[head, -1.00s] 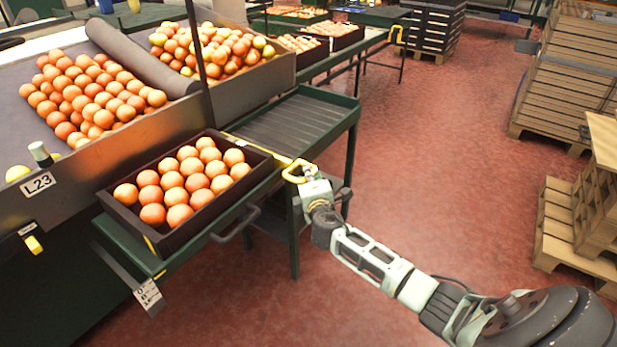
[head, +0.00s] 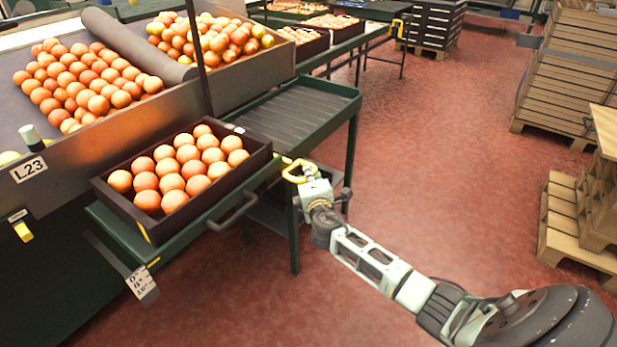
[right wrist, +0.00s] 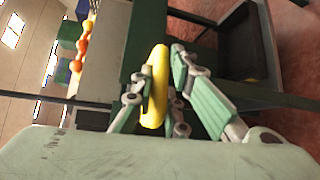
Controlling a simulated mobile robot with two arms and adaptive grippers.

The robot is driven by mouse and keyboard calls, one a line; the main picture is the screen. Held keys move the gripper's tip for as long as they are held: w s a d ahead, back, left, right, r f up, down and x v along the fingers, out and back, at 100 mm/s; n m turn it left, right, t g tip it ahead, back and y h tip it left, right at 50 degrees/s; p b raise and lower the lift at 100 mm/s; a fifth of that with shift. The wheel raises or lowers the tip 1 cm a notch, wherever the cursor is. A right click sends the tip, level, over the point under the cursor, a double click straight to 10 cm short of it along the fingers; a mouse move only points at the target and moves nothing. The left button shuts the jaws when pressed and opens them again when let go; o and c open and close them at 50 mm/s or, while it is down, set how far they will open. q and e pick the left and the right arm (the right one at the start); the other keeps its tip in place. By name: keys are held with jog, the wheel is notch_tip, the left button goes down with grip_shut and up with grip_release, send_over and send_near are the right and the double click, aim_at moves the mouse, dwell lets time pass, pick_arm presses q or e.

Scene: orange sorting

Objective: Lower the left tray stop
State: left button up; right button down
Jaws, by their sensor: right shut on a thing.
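The yellow loop handle (head: 296,170) of the tray stop is at the right end of the crate's shelf, beside the roller table's near leg. My right gripper (head: 303,180) is at this handle, its arm reaching in from the lower right. In the right wrist view the yellow handle (right wrist: 157,85) stands between the two green fingers (right wrist: 163,90), which are shut on it. Only a short piece of the stop's bar shows beside the handle; the rest is hidden behind the crate. My left gripper is in neither view.
A dark crate (head: 222,190) full of oranges sits on the green shelf left of the handle. A grey handle bar (head: 235,215) juts from the shelf front. An empty roller table (head: 300,115) stands behind. Wooden pallets (head: 568,235) are at right; red floor between is free.

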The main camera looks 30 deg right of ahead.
jog(key=shift+s+f, duration=0.1)
jog(key=shift+f, duration=0.25)
jog(key=c, duration=1.7)
grip_release()
jog(key=shift+r, duration=0.1)
jog(key=v, duration=1.2)
